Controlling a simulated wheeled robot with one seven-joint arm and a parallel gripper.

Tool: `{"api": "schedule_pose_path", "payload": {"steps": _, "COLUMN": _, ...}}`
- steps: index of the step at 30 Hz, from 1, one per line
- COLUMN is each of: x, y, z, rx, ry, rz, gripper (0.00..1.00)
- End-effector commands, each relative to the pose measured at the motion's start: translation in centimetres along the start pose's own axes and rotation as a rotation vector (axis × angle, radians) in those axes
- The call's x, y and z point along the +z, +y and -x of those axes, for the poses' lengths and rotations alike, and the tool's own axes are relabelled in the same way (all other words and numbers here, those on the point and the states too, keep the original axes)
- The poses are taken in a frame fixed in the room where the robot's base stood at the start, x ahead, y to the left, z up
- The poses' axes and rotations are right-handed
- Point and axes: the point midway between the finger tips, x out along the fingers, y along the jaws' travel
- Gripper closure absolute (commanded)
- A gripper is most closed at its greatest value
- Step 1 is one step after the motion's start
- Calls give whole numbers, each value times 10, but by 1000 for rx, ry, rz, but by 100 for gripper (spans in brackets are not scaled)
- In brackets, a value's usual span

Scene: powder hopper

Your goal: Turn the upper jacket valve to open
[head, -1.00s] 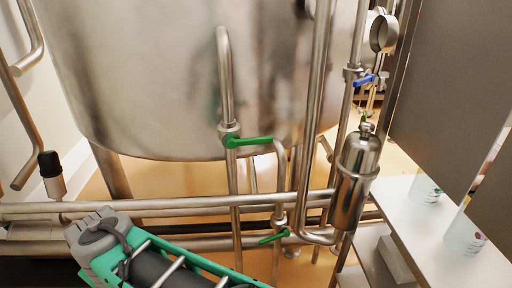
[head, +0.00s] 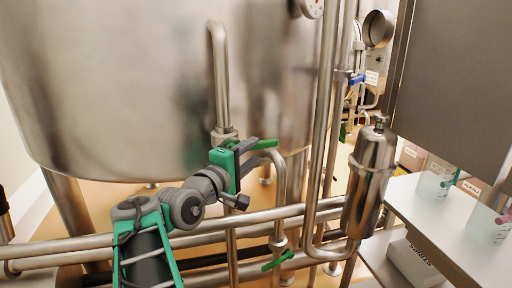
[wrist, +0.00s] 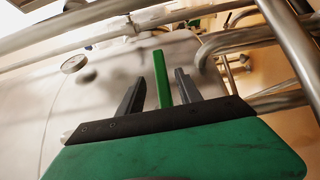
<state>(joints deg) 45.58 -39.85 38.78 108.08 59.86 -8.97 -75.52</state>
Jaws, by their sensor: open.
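The upper jacket valve has a green lever handle (head: 263,144) that points right from the pipe beside the tank, roughly level. In the wrist view the green handle (wrist: 161,78) stands between my two dark fingers, with gaps visible on both sides. My gripper (head: 243,147) is open at the valve, its green body covering part of the valve and pipe in the head view. The wrist view shows the fingers of my gripper (wrist: 159,85) spread around the handle.
A lower green valve handle (head: 278,261) sits below on the same piping. A blue-handled valve (head: 357,79) is at the right. The steel tank (head: 110,90) stands behind, a steel cylinder (head: 369,175) and white shelf (head: 425,215) at right. Horizontal pipes (head: 80,245) cross below my arm.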

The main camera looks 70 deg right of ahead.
Motion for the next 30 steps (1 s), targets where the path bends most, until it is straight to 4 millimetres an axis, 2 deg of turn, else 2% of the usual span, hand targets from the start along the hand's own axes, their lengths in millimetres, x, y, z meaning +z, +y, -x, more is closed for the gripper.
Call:
{"api": "schedule_pose_path", "payload": {"steps": 6, "x": 4, "y": 0, "z": -44, "rx": -3, "ry": -8, "rz": 1, "gripper": 58}}
{"api": "schedule_pose_path", "payload": {"steps": 12, "x": 2, "y": -1, "z": -67, "rx": -3, "ry": -5, "rz": -1, "gripper": 58}}
{"api": "schedule_pose_path", "payload": {"steps": 20, "x": 1, "y": -1, "z": -69, "rx": -3, "ry": -2, "rz": -2, "gripper": 59}}
{"api": "schedule_pose_path", "payload": {"steps": 30, "x": 1, "y": -1, "z": -68, "rx": -3, "ry": -2, "rz": -2, "gripper": 87}}
